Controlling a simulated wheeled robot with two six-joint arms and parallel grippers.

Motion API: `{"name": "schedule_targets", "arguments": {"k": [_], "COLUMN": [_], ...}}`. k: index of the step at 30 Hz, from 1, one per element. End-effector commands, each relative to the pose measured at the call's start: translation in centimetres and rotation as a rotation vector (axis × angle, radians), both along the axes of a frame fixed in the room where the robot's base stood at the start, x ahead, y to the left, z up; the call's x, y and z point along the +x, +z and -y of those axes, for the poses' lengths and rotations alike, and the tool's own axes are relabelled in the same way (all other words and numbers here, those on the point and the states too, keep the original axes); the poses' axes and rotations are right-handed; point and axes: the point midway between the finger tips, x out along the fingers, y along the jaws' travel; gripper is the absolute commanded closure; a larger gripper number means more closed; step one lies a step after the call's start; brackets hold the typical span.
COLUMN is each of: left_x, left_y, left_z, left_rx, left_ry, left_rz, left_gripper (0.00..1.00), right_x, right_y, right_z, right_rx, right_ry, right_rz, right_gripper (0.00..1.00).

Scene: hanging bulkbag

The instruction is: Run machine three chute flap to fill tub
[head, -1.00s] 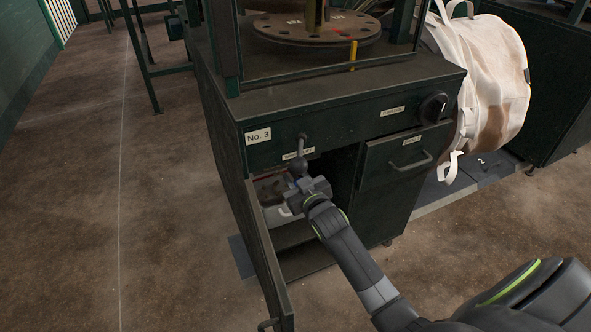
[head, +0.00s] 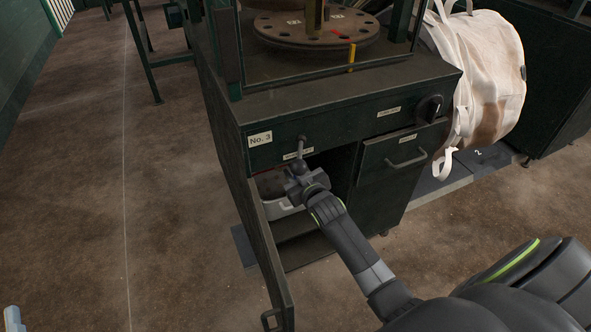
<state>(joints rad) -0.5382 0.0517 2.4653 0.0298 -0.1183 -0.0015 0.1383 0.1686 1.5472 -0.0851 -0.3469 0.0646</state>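The machine marked No. 3 (head: 260,139) is a dark green cabinet with its lower left door (head: 263,250) swung open. A short lever (head: 301,147) with a dark knob hangs down from the front, above the open compartment. A pale tub (head: 280,210) sits in the compartment with dark brown material (head: 272,184) showing inside; my gripper hides part of it. My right gripper (head: 298,180) is at the lower end of the lever, at the knob. Its fingers are too small and covered to tell whether they grip the knob. The chute flap itself is hidden. My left gripper does not show.
A drawer with a handle (head: 407,160) and a black dial (head: 430,108) are right of the compartment. A white bulk bag (head: 492,80) hangs at the right. A pale object (head: 12,318) shows at the lower left edge. The floor left of the cabinet is clear.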

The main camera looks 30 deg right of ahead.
Motion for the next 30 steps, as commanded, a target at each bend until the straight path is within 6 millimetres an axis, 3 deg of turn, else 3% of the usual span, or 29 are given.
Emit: {"name": "schedule_targets", "arguments": {"k": [14, 23, 30], "left_x": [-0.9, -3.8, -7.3], "left_y": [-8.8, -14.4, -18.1], "left_z": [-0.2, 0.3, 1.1], "left_rx": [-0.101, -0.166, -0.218], "left_ry": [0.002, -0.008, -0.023], "left_rz": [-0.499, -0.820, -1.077], "left_gripper": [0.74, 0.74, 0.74], "right_x": [0.2, 0.3, 0.4], "right_y": [0.8, 1.0, 1.1], "right_z": [0.0, 0.0, 0.0], "right_rx": [-0.001, 0.002, 0.003], "right_ry": [0.001, 0.002, 0.002], "right_rz": [-0.039, -0.070, -0.094], "right_gripper": [1.00, 1.00, 1.00]}}
